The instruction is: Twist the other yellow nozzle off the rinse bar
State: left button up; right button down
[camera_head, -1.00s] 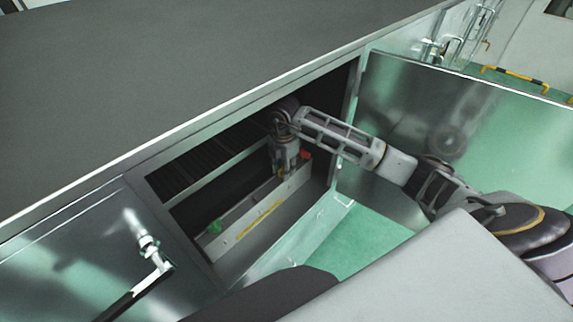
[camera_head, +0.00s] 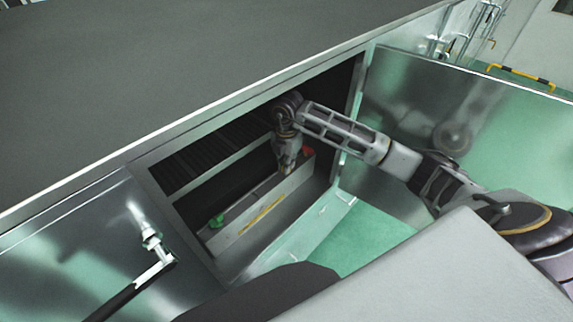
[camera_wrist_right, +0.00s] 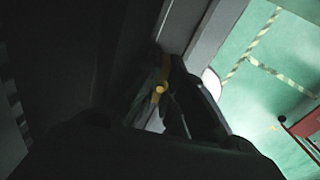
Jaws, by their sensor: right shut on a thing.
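My right gripper (camera_head: 287,170) reaches down through the open cabinet front, over the far end of a pale trough. In the right wrist view the gripper's dark fingers (camera_wrist_right: 172,108) are closed around a small yellow nozzle (camera_wrist_right: 159,90). The nozzle shows as a yellow round end with a thin yellow part above it. The picture is dark there, so its seat and the rinse bar cannot be made out clearly. In the head view the gripper hides the nozzle. My left gripper is not in view.
The pale trough (camera_head: 233,238) carries a yellow strip, with a green part (camera_head: 217,221) at its near end and a red part (camera_head: 309,152) by my gripper. An open metal door (camera_head: 500,120) stands right. A grey top (camera_head: 150,80) overhangs the opening.

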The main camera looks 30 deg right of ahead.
jog(key=shift+n+b, duration=1)
jog(key=shift+n, duration=1.5)
jog(key=shift+f+n+b, duration=0.1)
jog(key=shift+n+b, duration=0.7)
jog(key=shift+n, duration=0.8)
jog(key=shift+n+b, duration=0.7)
jog(key=shift+n, duration=0.9)
jog(key=shift+n, duration=0.3)
jog(key=shift+n+b, duration=1.25)
jog(key=shift+n, duration=1.05)
jog(key=shift+r+p, duration=0.75)
jog(key=shift+r, duration=0.65)
